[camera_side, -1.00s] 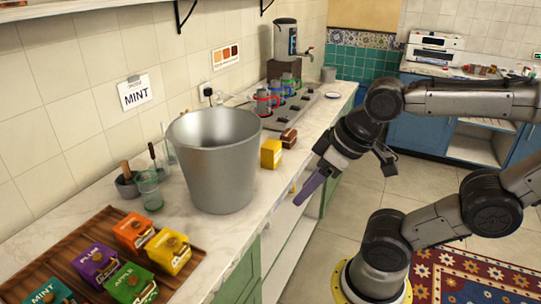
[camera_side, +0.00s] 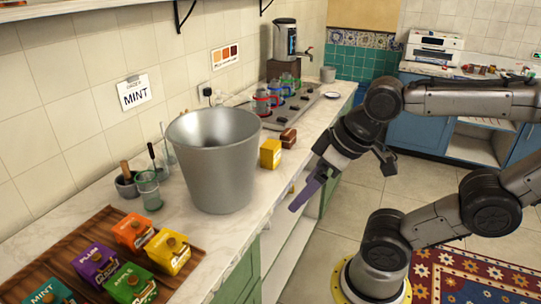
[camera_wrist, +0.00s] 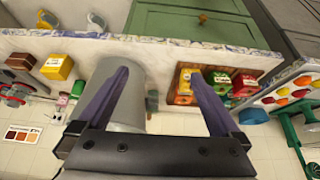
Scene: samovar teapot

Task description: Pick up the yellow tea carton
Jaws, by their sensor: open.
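In the wrist view, this yellow carton (camera_wrist: 184,83) shows beside my right-hand finger, which partly covers the tray. A second, plain-looking yellow box (camera_side: 270,153) stands on the counter behind the bucket, and it also shows at the left of the wrist view (camera_wrist: 56,67). My gripper (camera_side: 300,197) hangs empty off the counter's front edge, right of the bucket and apart from both. Its purple fingers (camera_wrist: 158,75) are spread wide.
A large metal bucket (camera_side: 212,165) stands on the counter between the tray and the second yellow box. Orange (camera_side: 133,232), purple (camera_side: 96,265), green (camera_side: 130,284) and teal (camera_side: 48,293) cartons crowd the tray. A brown box (camera_side: 288,138) stands beside the second yellow box.

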